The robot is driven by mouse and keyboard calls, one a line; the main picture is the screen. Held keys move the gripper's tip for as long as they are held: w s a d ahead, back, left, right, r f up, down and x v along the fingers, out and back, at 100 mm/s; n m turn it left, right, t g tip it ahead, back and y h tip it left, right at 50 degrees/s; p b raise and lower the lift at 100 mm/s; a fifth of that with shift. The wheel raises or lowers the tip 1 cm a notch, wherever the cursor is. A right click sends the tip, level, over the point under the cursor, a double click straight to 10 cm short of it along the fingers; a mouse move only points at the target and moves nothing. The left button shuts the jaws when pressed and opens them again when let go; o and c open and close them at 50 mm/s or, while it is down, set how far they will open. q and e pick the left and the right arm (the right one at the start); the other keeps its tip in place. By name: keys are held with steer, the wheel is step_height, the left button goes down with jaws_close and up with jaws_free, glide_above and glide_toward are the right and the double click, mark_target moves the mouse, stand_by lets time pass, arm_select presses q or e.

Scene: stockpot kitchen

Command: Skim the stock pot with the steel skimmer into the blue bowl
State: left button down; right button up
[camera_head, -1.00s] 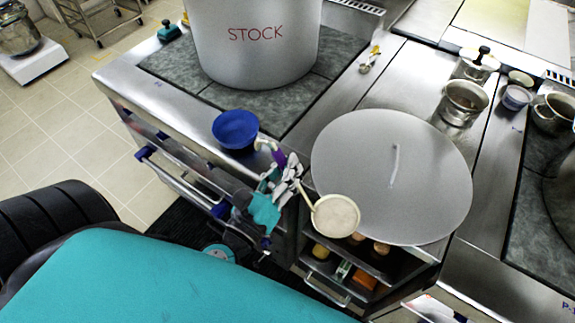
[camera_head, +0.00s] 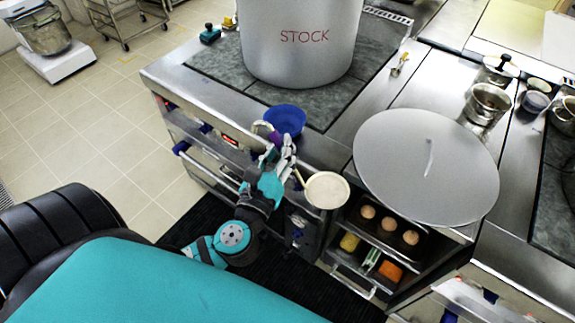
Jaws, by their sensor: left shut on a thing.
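The large steel stock pot (camera_head: 298,50) marked STOCK stands on the dark hob at the top. The blue bowl (camera_head: 288,118) sits on the steel counter in front of it, near the front edge. My left gripper (camera_head: 284,158) is shut on the skimmer's handle, just in front of the bowl. The skimmer's round, pale head (camera_head: 327,190) is low and right of the gripper, outside the bowl and over the counter's front edge. A purple grip and hooked end rise beside the bowl; whether they touch it I cannot tell. My right gripper is out of view.
A big round grey lid (camera_head: 440,195) lies on the counter to the right. Small steel pots (camera_head: 486,104) stand beyond it. Below, an open shelf holds round brown items (camera_head: 389,223) and an orange block (camera_head: 390,271). Floor (camera_head: 95,130) is clear at left.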

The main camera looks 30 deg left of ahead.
arm_select(q)
steer(key=w+a+r+n+g+y+p, duration=0.3)
steer(key=a+y, duration=0.1)
steer(key=a, duration=0.3)
steer(key=w+a+r+n+g+y+p, duration=0.3)
steer(key=a+y, duration=0.1)
steer(key=a, duration=0.4)
steer(key=w+a+r+n+g+y+p, duration=0.2)
steer(key=w+a+n+g+y+p, duration=0.1)
steer(key=a, duration=0.5)
steer(key=shift+w+a+r+y, duration=0.2)
steer(key=shift+r+y, duration=0.2)
steer(key=shift+y, duration=0.2)
